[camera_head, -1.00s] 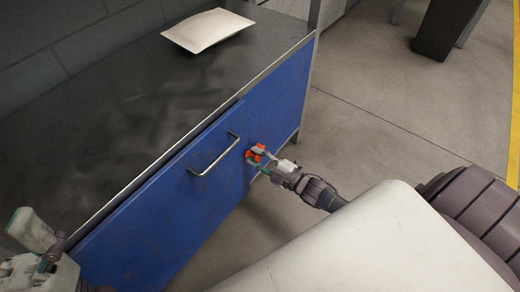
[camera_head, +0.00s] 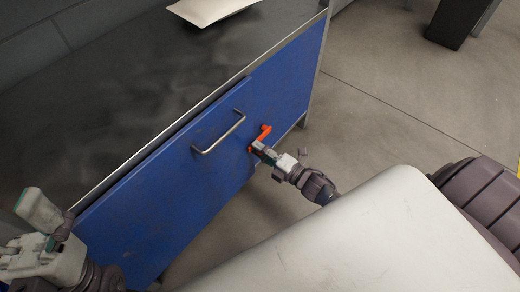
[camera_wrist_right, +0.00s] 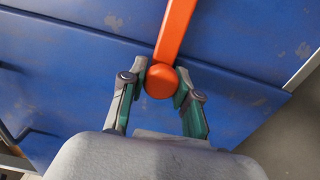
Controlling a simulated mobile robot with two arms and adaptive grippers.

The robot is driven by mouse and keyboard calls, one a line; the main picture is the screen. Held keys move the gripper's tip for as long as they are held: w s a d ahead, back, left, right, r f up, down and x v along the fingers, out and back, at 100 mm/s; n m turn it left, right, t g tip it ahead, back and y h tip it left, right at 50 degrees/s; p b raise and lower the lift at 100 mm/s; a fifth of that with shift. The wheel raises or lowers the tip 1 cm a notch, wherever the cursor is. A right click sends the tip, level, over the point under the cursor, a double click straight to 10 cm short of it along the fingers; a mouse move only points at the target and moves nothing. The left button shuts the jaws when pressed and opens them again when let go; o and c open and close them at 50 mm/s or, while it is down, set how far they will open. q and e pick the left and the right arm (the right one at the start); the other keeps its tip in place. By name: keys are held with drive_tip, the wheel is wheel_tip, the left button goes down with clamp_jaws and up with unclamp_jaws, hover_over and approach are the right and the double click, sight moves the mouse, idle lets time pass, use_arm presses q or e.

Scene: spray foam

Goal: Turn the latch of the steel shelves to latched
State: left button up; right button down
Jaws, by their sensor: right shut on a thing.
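The latch is a bright orange-red handle (camera_head: 264,133) on the blue front of the steel shelves (camera_head: 170,190), to the right of a metal bar handle. In the right wrist view the latch (camera_wrist_right: 175,30) shows as an orange bar with a rounded end. My right gripper (camera_head: 259,149) is shut on the latch; in the right wrist view its two fingers (camera_wrist_right: 160,85) stand on both sides of the rounded end. My left gripper (camera_head: 40,225) shows at the lower left, away from the latch; whether it is open is unclear.
A metal bar handle (camera_head: 220,134) is close to the left of the latch. A pale flat packet (camera_head: 212,8) lies on the dark shelf top (camera_head: 130,80).

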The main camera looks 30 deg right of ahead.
drive_tip(key=shift+f, duration=0.15)
drive_tip(key=c, duration=0.8)
unclamp_jaws()
drive_tip(key=v, duration=1.2)
